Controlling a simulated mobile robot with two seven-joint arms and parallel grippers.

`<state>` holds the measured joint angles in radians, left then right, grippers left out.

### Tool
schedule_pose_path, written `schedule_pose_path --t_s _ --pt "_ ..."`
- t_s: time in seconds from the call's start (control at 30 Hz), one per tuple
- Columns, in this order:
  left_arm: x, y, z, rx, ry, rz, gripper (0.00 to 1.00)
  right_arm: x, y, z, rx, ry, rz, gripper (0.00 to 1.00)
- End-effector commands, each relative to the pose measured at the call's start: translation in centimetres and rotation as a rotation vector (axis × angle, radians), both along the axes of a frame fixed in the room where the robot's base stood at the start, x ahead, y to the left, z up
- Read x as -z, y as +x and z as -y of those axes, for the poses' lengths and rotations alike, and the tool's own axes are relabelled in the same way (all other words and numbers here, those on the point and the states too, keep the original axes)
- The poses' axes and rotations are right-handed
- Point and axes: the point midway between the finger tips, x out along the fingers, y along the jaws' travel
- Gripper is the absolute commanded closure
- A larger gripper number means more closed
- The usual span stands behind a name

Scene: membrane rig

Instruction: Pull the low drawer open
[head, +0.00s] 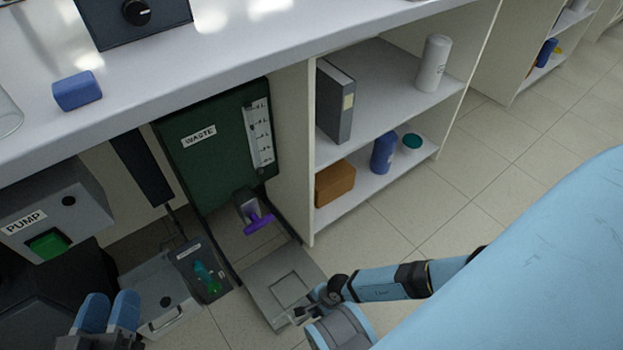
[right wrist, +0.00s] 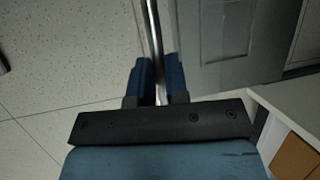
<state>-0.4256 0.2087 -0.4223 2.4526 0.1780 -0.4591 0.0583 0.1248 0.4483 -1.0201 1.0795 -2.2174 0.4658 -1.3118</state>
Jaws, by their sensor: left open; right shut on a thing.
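The low drawer (head: 282,283) appears as a grey panel with a square inset, low under the bench in front of the dark green waste tank. The grey panel also shows in the right wrist view (right wrist: 225,40). My right gripper (head: 312,304) is at its near edge. In the right wrist view my right gripper (right wrist: 157,85) is shut on a thin metal bar handle (right wrist: 152,35) beside the panel. My left gripper (head: 110,312) is open and empty at the lower left, near a grey box with a handle.
The waste tank (head: 215,155) stands behind, with a purple-handled item (head: 257,221) before it. The grey pump box (head: 55,210) and a labelled tray with a green item (head: 207,278) are left. A shelf unit (head: 385,95) stands right. Tiled floor (head: 440,210) is open at right.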

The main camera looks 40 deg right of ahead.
Motion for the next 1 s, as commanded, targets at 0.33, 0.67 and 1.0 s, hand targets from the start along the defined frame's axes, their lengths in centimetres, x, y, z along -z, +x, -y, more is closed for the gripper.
schedule_pose_path --t_s 0.33,0.67,1.0 --pt "-0.52 0.08 -0.21 -0.003 0.002 0.022 0.57 -0.06 -0.41 -0.04 0.0 0.001 0.001 1.0" --pt "-0.38 0.1 -0.33 -0.003 0.009 0.02 0.57 -0.04 -0.41 -0.02 0.0 0.001 0.001 0.6" --pt "-1.08 0.19 -0.23 -0.009 -0.002 0.025 0.57 -0.65 -0.47 0.22 -0.001 0.0 0.001 0.6"
